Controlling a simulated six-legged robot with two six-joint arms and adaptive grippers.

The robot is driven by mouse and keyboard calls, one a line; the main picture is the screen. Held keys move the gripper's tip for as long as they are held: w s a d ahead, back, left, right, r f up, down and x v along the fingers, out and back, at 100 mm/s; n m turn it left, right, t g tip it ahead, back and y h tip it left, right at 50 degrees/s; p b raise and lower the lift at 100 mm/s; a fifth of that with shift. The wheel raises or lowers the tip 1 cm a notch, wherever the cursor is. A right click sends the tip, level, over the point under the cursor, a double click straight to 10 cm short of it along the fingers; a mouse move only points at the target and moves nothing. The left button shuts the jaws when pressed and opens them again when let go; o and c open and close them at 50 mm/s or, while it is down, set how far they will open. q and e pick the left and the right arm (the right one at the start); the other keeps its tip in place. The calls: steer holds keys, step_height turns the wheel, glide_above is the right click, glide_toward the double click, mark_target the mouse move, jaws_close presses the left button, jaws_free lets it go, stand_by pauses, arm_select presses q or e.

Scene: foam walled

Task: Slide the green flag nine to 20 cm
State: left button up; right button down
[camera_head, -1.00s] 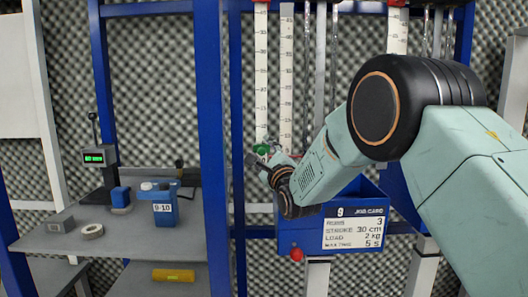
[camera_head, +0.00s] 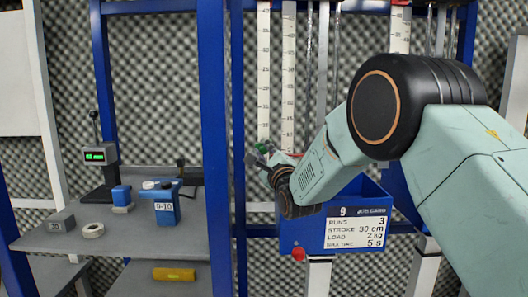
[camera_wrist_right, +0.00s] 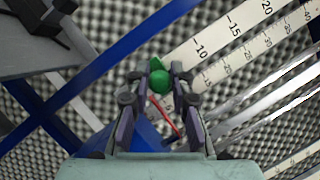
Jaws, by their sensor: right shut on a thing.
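The green flag (camera_wrist_right: 160,80) with its round knob is between the fingertips of my right gripper (camera_wrist_right: 158,78) in the right wrist view. That gripper is shut on it. In the head view the green flag (camera_head: 263,147) shows small at the lower end of the left white scale (camera_head: 263,80), and my right gripper (camera_head: 256,158) is at it. In the right wrist view the flag lies below the 10 mark of the scale (camera_wrist_right: 225,35). A red pointer (camera_wrist_right: 165,115) lies beside it. My left gripper is not in view.
The blue box marked 9 (camera_head: 300,235) with its white label (camera_head: 355,233) hangs below my right arm. A blue post (camera_head: 214,150) stands to the left. Further left, a grey shelf (camera_head: 130,238) holds small blocks, a tape roll and a green-lit meter (camera_head: 95,156).

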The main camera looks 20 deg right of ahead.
steer(key=shift+d, duration=0.1)
step_height(320, 180, up, 15)
steer(key=p, duration=0.5)
steer(key=shift+r, duration=0.1)
steer(key=c, duration=1.6)
jaws_free()
steer(key=o, duration=0.5)
steer(key=shift+w+d+f, duration=0.1)
steer(key=shift+w+f, duration=0.05)
steer(key=shift+f, duration=0.05)
steer(key=shift+c, duration=0.2)
